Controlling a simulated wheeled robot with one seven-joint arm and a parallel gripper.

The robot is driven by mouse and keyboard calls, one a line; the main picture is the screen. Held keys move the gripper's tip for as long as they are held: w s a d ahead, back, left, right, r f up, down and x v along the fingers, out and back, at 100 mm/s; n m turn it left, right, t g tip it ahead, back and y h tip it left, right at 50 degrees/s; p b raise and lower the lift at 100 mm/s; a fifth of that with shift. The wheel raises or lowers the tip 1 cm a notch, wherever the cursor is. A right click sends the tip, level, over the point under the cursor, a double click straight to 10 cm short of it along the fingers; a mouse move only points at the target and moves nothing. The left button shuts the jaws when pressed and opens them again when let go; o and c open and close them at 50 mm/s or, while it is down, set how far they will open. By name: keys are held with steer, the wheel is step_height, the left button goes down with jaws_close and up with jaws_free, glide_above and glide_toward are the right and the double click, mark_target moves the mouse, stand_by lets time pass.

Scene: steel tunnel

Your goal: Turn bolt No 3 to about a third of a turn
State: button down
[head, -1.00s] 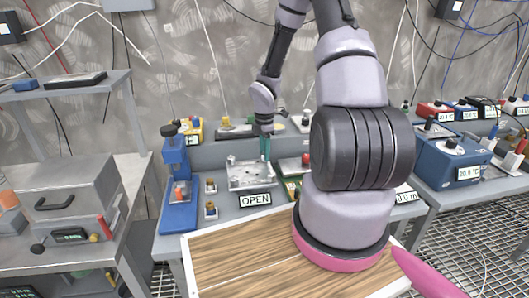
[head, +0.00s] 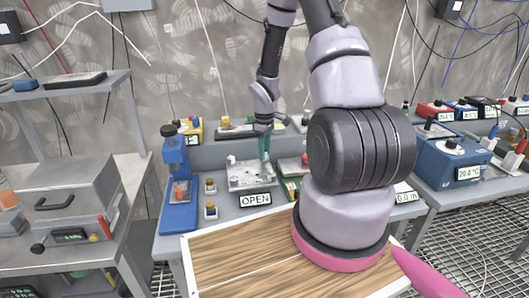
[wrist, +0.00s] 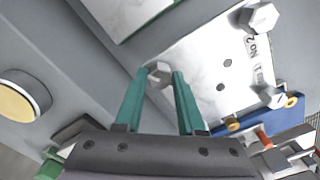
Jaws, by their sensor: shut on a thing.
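A bare metal plate (head: 243,181) lies on the grey bench in the head view, with small bolts on it. It shows close up in the wrist view (wrist: 200,60). My gripper (head: 264,158) points down at its right back part. In the wrist view the two teal fingers of my gripper (wrist: 161,80) are shut on a hex bolt (wrist: 160,70) at the plate's edge. Its number label is not visible. Two other hex bolts, one at a corner (wrist: 260,17) and one nearer the blue part (wrist: 270,96), stand apart from the fingers, beside small number labels.
An OPEN sign (head: 255,199) stands in front of the plate. A blue press-like device (head: 177,185) is to its left, with two small knobbed parts between. A blue box reading 20.0 (head: 452,162) is at right. A wooden-topped surface (head: 235,265) lies in front.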

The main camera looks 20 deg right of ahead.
steer(key=m, duration=1.3)
steer(key=shift+m, duration=0.3)
stand_by(0.4)
steer(key=c, duration=0.5)
jaws_free()
step_height(320, 180, up, 11)
steer(key=shift+f, duration=0.1)
